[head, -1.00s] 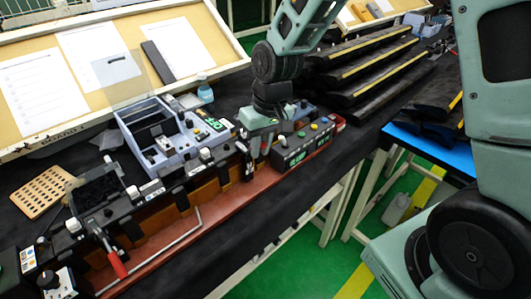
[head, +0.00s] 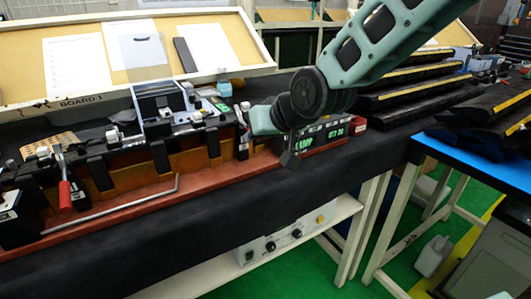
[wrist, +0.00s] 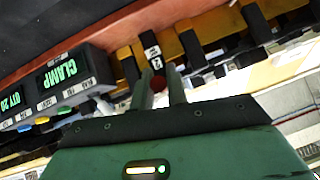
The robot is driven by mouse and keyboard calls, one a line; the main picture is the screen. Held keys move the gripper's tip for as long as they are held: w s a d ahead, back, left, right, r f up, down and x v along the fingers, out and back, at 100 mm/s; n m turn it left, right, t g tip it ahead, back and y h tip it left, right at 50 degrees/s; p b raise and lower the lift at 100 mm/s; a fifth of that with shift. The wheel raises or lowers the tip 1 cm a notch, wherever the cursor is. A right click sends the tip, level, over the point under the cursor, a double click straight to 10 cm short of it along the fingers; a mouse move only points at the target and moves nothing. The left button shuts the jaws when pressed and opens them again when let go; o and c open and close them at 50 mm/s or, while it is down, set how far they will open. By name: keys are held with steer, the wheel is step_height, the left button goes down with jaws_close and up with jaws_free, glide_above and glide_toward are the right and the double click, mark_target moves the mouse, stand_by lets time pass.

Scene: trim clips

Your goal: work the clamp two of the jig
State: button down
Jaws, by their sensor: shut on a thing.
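The jig is a long fixture with a red-brown base (head: 140,208), an orange inner wall and black clamp brackets along its top. Clamp two looks to be the black bracket with a small white label (head: 243,147) at its right part; the label (wrist: 153,52) also shows in the wrist view. My gripper (wrist: 162,86) is shut on the clamp's red handle (wrist: 158,82), which shows end-on between the two fingers. In the head view my gripper reaches this clamp from the right, and my wrist hides the handle.
Another clamp with a red handle (head: 65,195) stands at the jig's left end, near a bent metal rod (head: 120,207). A display box reading CLAMP (head: 325,138) sits right of my gripper. Black trim parts (head: 415,78) are stacked behind. The dark table front is clear.

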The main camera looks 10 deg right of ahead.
steer(key=f+t+b, duration=0.1)
steer(key=b, duration=0.2)
steer(key=f+t+y+b, duration=0.1)
steer(key=b, duration=0.3)
steer(key=f+t+b, duration=0.1)
steer(key=b, duration=0.2)
steer(key=shift+w+f+t+y+b, duration=0.15)
steer(key=shift+w+t+y+b, duration=0.15)
steer(key=shift+t, duration=0.1)
steer(key=shift+t+b, duration=0.3)
steer(key=shift+b, duration=0.2)
steer(key=c, duration=1.4)
jaws_free()
steer(key=shift+a, duration=0.1)
